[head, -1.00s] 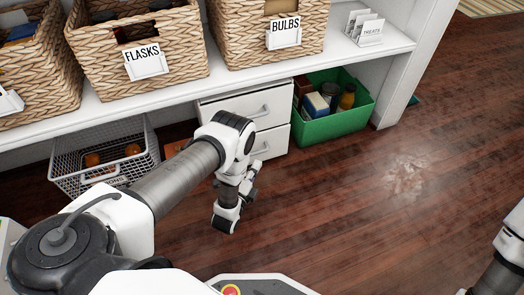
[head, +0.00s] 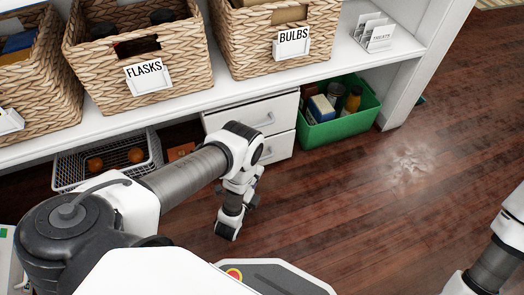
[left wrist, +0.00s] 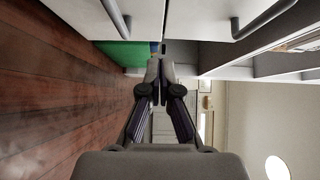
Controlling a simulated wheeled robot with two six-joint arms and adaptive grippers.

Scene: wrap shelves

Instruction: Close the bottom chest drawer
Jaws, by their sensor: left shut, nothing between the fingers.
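The white chest (head: 232,115) stands under the shelf and has two stacked drawers with grey handles. The bottom drawer (head: 283,148) is partly hidden behind my left arm. Its front looks about level with the top drawer front; I cannot tell whether a small gap is left. My left gripper (head: 252,192) is low in front of the chest, apart from it. In the left wrist view the bottom drawer front (left wrist: 140,12) and the top drawer front (left wrist: 205,20) show sideways at the top, and the left gripper (left wrist: 159,78) is shut and empty. My right gripper is out of view.
A green bin (head: 345,124) with several items stands right of the chest. A wire basket (head: 75,170) stands to the left. Woven baskets marked FLASKS (head: 115,87) and BULBS (head: 260,42) sit on the shelf above. The wooden floor on the right is clear.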

